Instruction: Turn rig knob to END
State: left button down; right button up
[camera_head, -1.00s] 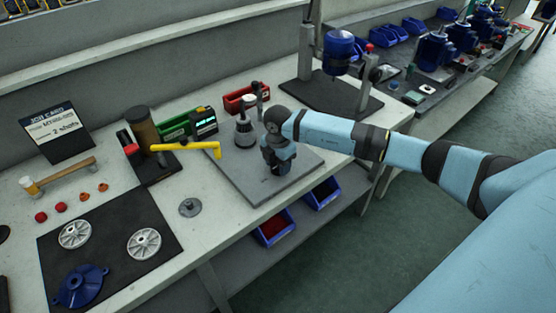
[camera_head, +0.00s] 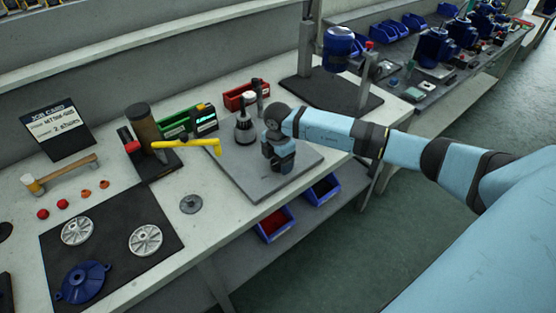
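My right gripper (camera_head: 281,168) points down over the grey rig plate (camera_head: 237,178) on the near bench. Its fingers are low, close to the plate's right half. The gripper body covers the spot beneath it, so I cannot make out the rig knob or an END mark. Whether the fingers are apart or closed on something is too small and dark to tell. A dark fitting with a silver base (camera_head: 244,130) stands upright on the plate, just left of the gripper. My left gripper is not in view.
A yellow-handled tool (camera_head: 186,146) sticks out left of the plate. A red bin (camera_head: 240,98) and a green box (camera_head: 178,128) stand behind. A blue motor (camera_head: 338,46) stands on a dark stand further right. A black mat (camera_head: 110,247) with wheels lies front left.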

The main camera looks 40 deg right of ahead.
notch_tip(320, 180, up, 14)
dwell(0.6)
jog(key=shift+a+f, duration=0.1)
jog(key=shift+f, duration=0.05)
dwell(0.3)
